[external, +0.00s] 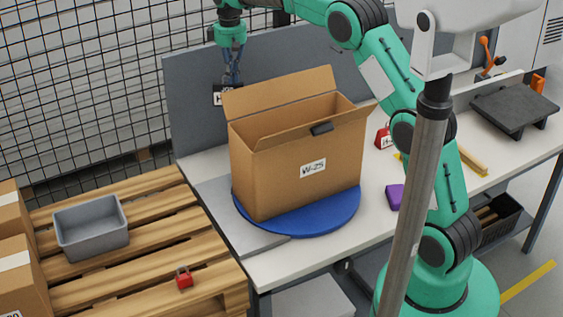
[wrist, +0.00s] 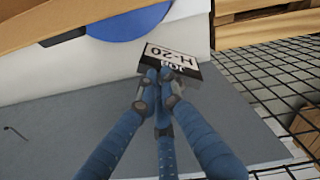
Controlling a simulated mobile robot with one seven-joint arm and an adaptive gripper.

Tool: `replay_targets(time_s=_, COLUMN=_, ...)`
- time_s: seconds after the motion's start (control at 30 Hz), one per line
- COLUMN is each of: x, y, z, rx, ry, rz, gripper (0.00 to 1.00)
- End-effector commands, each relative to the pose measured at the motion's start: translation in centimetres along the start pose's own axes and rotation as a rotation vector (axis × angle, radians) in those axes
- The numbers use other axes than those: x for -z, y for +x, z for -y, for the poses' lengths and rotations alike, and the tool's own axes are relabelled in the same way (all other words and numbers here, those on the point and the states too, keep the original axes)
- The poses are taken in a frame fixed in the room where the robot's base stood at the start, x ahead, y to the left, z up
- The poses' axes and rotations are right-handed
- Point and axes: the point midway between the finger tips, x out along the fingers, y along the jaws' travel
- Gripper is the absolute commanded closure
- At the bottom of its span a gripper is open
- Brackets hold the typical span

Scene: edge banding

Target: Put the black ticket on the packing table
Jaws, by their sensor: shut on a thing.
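My gripper (external: 230,80) is shut on the black ticket (external: 219,97), a small dark piece with a white label. The ticket is in the air, just left of the open cardboard box's upper edge in the external view. The packing table (external: 315,256) is the long white-topped table below, with a grey panel (external: 196,112) along its back.
The open cardboard box (external: 270,178), marked "W-25", stands on a blue turntable (external: 330,220). A red tagged item (external: 383,137) and a purple block (external: 395,196) lie right of it. A pallet (external: 130,278) at left holds a grey bin (external: 92,230) and red padlock (external: 184,278).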

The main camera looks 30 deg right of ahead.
Motion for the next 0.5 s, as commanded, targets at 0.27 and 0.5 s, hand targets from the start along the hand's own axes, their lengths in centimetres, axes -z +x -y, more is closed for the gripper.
replay_targets(time_s=0.27, x=-3.4, y=5.2, z=-10.3, rx=0.001, ry=0.303, rz=0.006, gripper=1.0)
replay_targets(time_s=0.5, x=-5.6, y=8.6, z=-14.6, rx=0.0, ry=0.472, rz=0.005, gripper=1.0)
